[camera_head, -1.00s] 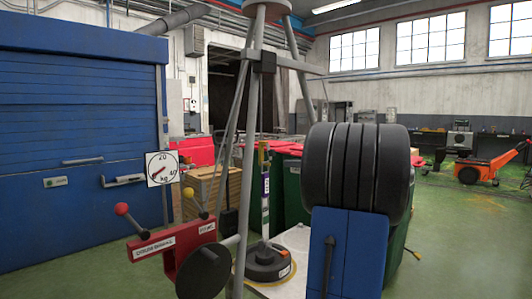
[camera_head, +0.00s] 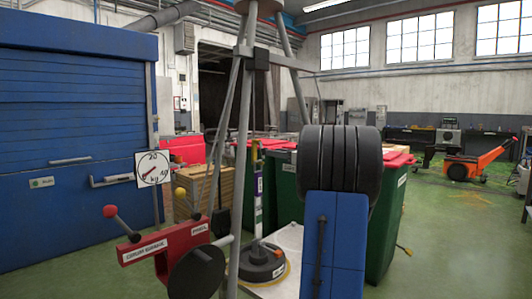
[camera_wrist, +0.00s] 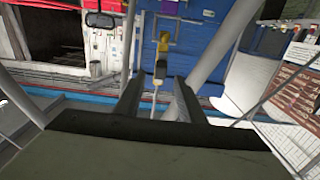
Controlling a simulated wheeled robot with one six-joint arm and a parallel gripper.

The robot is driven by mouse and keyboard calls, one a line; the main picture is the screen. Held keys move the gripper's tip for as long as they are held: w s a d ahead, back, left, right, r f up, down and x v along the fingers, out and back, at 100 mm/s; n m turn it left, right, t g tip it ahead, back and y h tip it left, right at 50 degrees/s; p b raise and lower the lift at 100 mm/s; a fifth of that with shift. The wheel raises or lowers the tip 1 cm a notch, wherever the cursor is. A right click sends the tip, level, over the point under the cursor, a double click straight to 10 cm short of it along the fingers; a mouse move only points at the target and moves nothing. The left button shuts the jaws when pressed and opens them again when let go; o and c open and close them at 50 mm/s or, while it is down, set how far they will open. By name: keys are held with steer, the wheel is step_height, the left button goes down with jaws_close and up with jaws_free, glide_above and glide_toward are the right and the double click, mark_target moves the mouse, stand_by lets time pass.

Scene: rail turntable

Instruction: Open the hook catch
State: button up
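I cannot make out a hook catch for certain in either view. In the wrist view my gripper (camera_wrist: 158,84) shows as two dark fingers held apart. The gap between the fingertips looks empty. Beyond them, in line with the gap, is a small yellow and grey piece (camera_wrist: 163,42) on a thin pale rod; I cannot tell what it is. In the head view a red labelled stand (camera_head: 165,246) at lower left carries levers with a red knob (camera_head: 110,211) and a yellow knob (camera_head: 180,192). A black disc partly covers it. My gripper's fingers do not show there.
A grey tripod frame (camera_head: 240,180) stands over a round black weight (camera_head: 262,262) on a pale plate. A dial (camera_head: 153,168) marked kg is left of it. Green bins with red lids (camera_head: 388,225) stand behind. A blue shutter (camera_head: 75,120) fills the left. Green floor is open at right.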

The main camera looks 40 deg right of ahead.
mark_target(264, 150)
steer(key=shift+w+a, duration=0.15)
steer(key=shift+w, duration=1.45)
steer(key=shift+w+a, duration=0.1)
steer(key=shift+w, duration=1.45)
steer(key=shift+c, duration=0.6)
jaws_close()
